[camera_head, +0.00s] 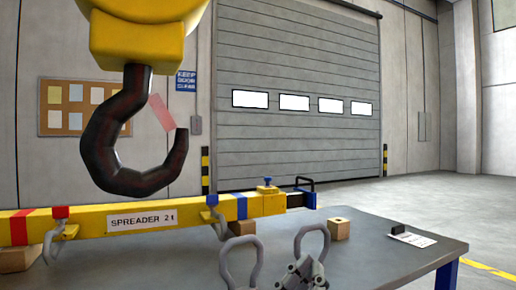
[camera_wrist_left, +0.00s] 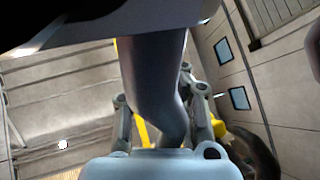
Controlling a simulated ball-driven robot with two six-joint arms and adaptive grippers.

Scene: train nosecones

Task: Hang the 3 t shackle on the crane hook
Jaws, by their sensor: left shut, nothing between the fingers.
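The black crane hook (camera_head: 110,140) hangs large at the left of the head view under a yellow block (camera_head: 145,40), with a translucent red latch (camera_head: 160,112) at its mouth. Two grey shackles show at the bottom centre: one (camera_head: 226,263) to the left, another bow (camera_head: 324,233) to the right. No rating is readable on either. My left gripper (camera_head: 303,270) is shut and overlaps the lower part of the right one; whether they touch is unclear. In the left wrist view a thick grey bar (camera_wrist_left: 155,75) crosses close before the fingers, and the hook (camera_wrist_left: 255,155) shows lower right.
A yellow spreader beam (camera_head: 95,221) marked "SPREADER 2 t" lies along the grey table (camera_head: 385,262), on wooden blocks (camera_head: 17,258). A small wooden block (camera_head: 339,229) and a paper tag (camera_head: 413,239) lie to the right. The table's right part is mostly clear.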

